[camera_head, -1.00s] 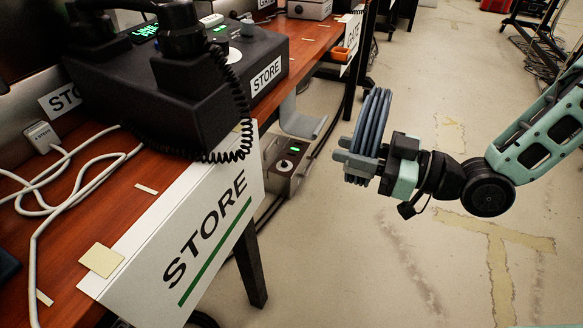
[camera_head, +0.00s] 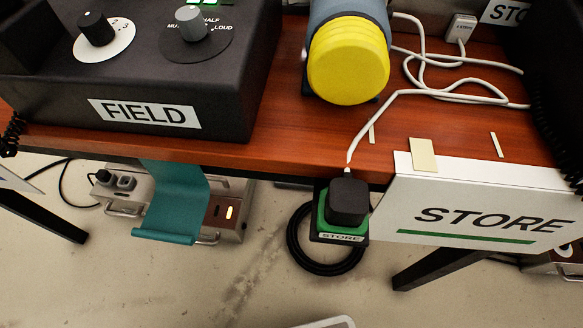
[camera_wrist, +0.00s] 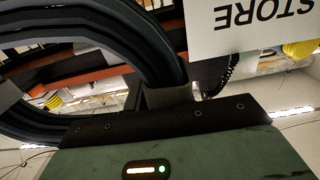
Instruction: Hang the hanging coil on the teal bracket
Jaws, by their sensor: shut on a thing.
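The teal bracket (camera_head: 178,205) hangs from the front edge of the bench, below the black FIELD box, in the head view. Its lower end curves out into a hook-like lip, with nothing hanging on it. The hanging coil (camera_wrist: 166,62) is a dark blue-grey bundle of loops filling the left and upper part of the wrist view. My gripper (camera_wrist: 168,95) is shut on the coil at its near lower side. The far side of the coil runs out of the picture.
The FIELD box (camera_head: 140,100) and a yellow-capped cylinder (camera_head: 348,62) stand on the bench (camera_head: 290,150). A STORE sign (camera_head: 470,222) overhangs its edge at right. A green-and-black plug block (camera_head: 343,210) with a black cable sits below the edge. A metal box (camera_head: 228,200) is behind the bracket.

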